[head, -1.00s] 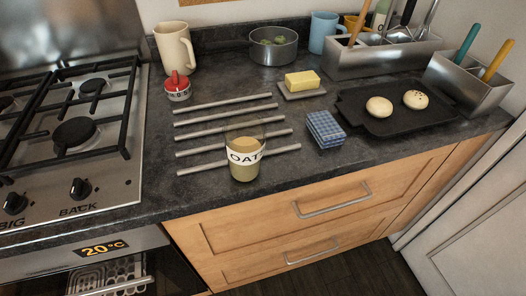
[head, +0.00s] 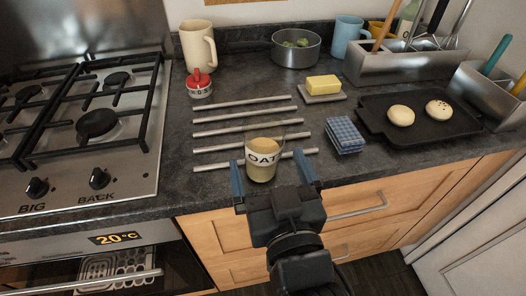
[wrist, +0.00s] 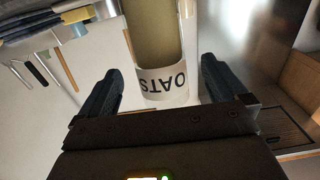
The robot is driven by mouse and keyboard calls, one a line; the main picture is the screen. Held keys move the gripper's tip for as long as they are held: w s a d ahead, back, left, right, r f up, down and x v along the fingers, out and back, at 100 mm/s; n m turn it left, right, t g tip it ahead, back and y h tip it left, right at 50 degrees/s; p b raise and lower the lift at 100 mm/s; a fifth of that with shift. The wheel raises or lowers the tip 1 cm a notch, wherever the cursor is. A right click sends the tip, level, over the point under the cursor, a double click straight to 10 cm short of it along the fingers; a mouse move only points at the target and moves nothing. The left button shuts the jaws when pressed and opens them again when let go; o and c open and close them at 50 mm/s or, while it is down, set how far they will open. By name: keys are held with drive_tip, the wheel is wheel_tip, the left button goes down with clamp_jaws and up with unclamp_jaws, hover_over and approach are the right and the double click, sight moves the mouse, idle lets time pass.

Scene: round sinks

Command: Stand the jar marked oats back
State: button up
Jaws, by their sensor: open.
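The jar marked oats (head: 262,160) is a clear glass jar with tan contents and a white label. My gripper (head: 271,172) is open at the front edge, with one blue-grey finger to each side of the jar's lower part. In the wrist view the jar (wrist: 162,85) shows between the two spread fingers, its label upside down. Gaps show on both sides, so the fingers do not appear to touch it.
A red-topped timer (head: 200,84) and a cream jug (head: 197,47) stand behind left. A blue checked cloth (head: 345,135) lies close right of the jar. Butter (head: 323,85), a pot (head: 296,48) and a black tray with buns (head: 440,128) are farther away. The stove (head: 90,130) is left.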

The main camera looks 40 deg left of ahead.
sight(259, 134)
drive_tip(key=p+x, duration=0.1)
drive_tip(key=x, duration=0.4)
drive_tip(key=c, duration=1.3)
drive_tip(key=shift+c, duration=0.7)
drive_tip(key=shift+r, duration=0.2)
